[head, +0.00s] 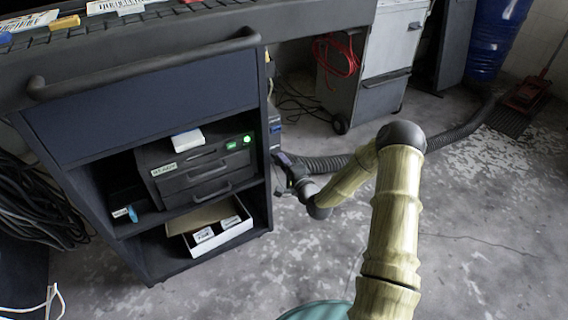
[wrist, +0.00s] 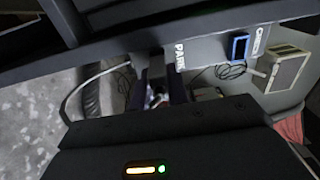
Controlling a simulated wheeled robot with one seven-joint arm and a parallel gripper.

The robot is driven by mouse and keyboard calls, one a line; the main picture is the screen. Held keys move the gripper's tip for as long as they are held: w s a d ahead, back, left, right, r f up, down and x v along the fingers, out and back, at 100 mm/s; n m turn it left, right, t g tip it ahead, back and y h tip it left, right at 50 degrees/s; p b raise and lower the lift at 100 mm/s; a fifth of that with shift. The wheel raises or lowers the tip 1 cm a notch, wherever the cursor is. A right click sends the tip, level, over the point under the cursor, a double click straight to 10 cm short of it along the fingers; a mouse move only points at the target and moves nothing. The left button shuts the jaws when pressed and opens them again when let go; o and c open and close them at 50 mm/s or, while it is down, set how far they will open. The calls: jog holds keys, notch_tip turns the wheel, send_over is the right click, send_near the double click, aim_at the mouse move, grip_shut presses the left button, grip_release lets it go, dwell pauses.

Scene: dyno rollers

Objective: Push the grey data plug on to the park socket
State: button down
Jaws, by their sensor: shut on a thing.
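My gripper (wrist: 160,88) points at a grey panel on the side of the cabinet. Its fingers are shut on the grey data plug (wrist: 156,97), which shows only as a small piece between them. A pale cable (wrist: 85,83) curves in from the left toward the fingers. The PARK label (wrist: 180,56) is on the panel just beyond the fingertips. The park socket itself is hidden behind the fingers, and I cannot tell whether the plug touches it. In the head view my gripper (head: 284,168) is beside the cabinet's right side, and the plug cannot be made out.
A blue socket (wrist: 238,47) sits right of the PARK label on the panel. The dark cabinet (head: 150,105) has open shelves with a grey unit (head: 200,170) and a white box (head: 222,235). A black hose (head: 455,133) runs along the floor behind my arm.

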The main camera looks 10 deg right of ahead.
jog(key=c, duration=1.3)
grip_release()
jog(key=p+v, duration=0.4)
jog(key=v, duration=1.3)
jog(key=shift+s, duration=0.2)
